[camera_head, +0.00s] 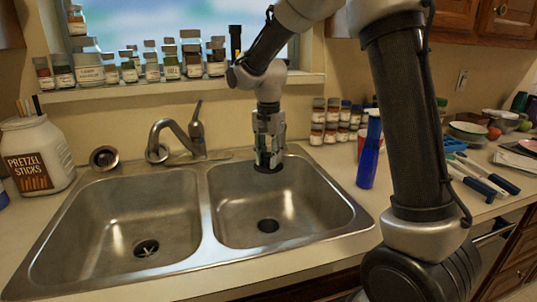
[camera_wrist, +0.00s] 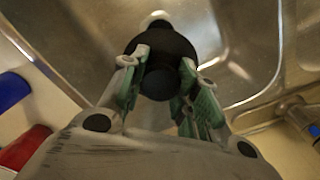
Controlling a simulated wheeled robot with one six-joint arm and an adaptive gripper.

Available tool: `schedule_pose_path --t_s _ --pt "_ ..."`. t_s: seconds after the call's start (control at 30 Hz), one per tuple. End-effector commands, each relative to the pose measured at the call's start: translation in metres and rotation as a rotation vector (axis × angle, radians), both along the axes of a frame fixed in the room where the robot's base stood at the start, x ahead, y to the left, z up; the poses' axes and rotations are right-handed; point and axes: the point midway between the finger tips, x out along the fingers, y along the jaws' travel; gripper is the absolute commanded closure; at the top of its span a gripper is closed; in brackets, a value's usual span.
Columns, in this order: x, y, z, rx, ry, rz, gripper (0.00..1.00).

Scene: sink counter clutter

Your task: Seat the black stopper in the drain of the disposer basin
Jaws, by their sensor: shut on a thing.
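My gripper (camera_head: 268,153) hangs over the back part of the right basin (camera_head: 318,205), fingers down. It is shut on the black stopper (camera_head: 268,168), a dark round disc below the fingertips. In the wrist view the stopper (camera_wrist: 165,45) sits between the two green-lined fingers, and a pale rounded shape shows just beyond it. The right basin has a dark, open-looking round drain (camera_head: 268,226), nearer the front than the stopper and apart from it. The left basin (camera_head: 95,215) has a drain (camera_head: 146,248) with a star-shaped insert.
The faucet (camera_head: 178,140) stands behind the divider, left of my gripper. A round metal piece (camera_head: 103,158) lies on the sink's back left rim. A blue bottle (camera_head: 368,150) stands right of the basin. Several spice jars (camera_head: 330,120) line the back wall.

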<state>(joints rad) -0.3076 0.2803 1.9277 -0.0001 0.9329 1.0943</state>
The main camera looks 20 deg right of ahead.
Motion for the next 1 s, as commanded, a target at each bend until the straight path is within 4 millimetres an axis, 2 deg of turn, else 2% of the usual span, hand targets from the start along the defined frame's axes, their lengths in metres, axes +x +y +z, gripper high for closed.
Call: schedule_pose_path --t_s 1.0 --pt "-0.001 0.000 -0.132 -0.001 0.003 0.001 0.93"
